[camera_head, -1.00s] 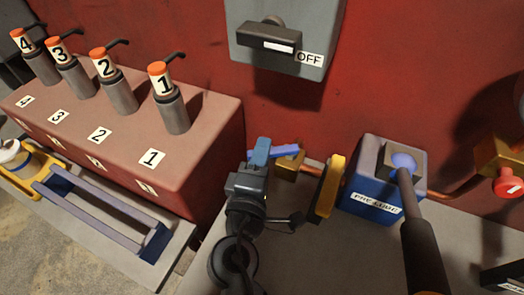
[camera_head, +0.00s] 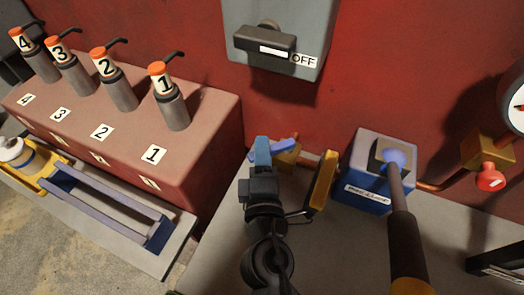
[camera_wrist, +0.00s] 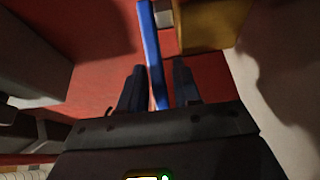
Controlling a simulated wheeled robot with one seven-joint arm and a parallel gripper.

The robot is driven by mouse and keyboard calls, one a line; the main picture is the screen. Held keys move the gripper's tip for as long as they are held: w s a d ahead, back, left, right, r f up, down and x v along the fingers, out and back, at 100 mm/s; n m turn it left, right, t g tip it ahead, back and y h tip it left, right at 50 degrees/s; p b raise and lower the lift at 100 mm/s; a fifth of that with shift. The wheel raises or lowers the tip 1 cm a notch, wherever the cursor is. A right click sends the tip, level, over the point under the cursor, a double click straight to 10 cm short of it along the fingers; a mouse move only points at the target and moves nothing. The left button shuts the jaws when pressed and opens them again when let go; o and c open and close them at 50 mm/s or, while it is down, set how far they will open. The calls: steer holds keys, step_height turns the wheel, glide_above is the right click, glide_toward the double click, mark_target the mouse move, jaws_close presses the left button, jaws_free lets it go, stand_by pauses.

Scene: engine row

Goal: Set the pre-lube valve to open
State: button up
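The pre-lube valve has a brass body (camera_head: 287,157) on a copper pipe by the red wall, with a blue lever (camera_head: 284,145) pointing left in the head view. My gripper (camera_head: 263,152) is at the lever and partly covers it. In the wrist view the blue lever (camera_wrist: 153,45) runs down between the two fingers of my gripper (camera_wrist: 160,86). The fingers are open, one on each side, with a narrow gap showing at the right finger. Contact with the left finger cannot be told.
A yellow plate (camera_head: 323,180) stands just right of my gripper. A blue PRE LUBE box (camera_head: 367,200) with a long dark handle (camera_head: 404,225) is further right. A grey OFF switch box (camera_head: 310,25) hangs above. A red block (camera_head: 205,150) with several numbered cylinders stands left.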

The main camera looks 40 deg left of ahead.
steer(key=shift+o, duration=0.5)
steer(key=shift+s, duration=0.1)
steer(key=b+v, duration=0.1)
steer(key=v, duration=0.6)
steer(key=shift+s+d, duration=0.25)
